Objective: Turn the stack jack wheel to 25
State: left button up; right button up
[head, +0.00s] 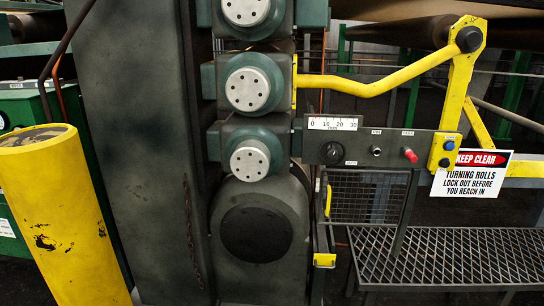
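A white scale (333,123) marked 0, 10, 20 and 30 sits on top of the grey control panel (355,150). Its pointer position is too small to read surely. Below the scale is a round black knob (331,152), which may be the stack jack wheel; its label is too small to read. Neither of my grippers shows in the head view.
Green-housed rolls with pale end caps (248,90) stand left of the panel. A yellow rail (380,84) runs above it. A "KEEP CLEAR" sign (472,174) hangs at right. A grated platform (450,258) lies below. A yellow post (60,220) stands at far left.

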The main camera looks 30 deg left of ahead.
aim_at(332, 154)
jog(key=i+l+u, duration=0.1)
jog(key=u, duration=0.3)
jog(key=i+l+u, duration=0.1)
jog(key=u, duration=0.3)
jog(key=l+u, duration=0.4)
jog(key=i+l+u, duration=0.1)
jog(key=u, duration=0.3)
jog(key=l+u, duration=0.2)
jog(key=l, duration=0.3)
jog(key=l+u, duration=0.2)
jog(key=l, duration=0.3)
jog(key=k+l+u, duration=0.2)
jog(key=l, duration=0.3)
jog(key=l+u, duration=0.2)
jog(key=l, duration=0.3)
jog(key=k+l+u, duration=0.2)
jog(key=l, duration=0.25)
jog(key=k+l, duration=0.1)
jog(key=l, duration=0.75)
jog(key=k+l, duration=0.15)
jog(key=l, duration=0.25)
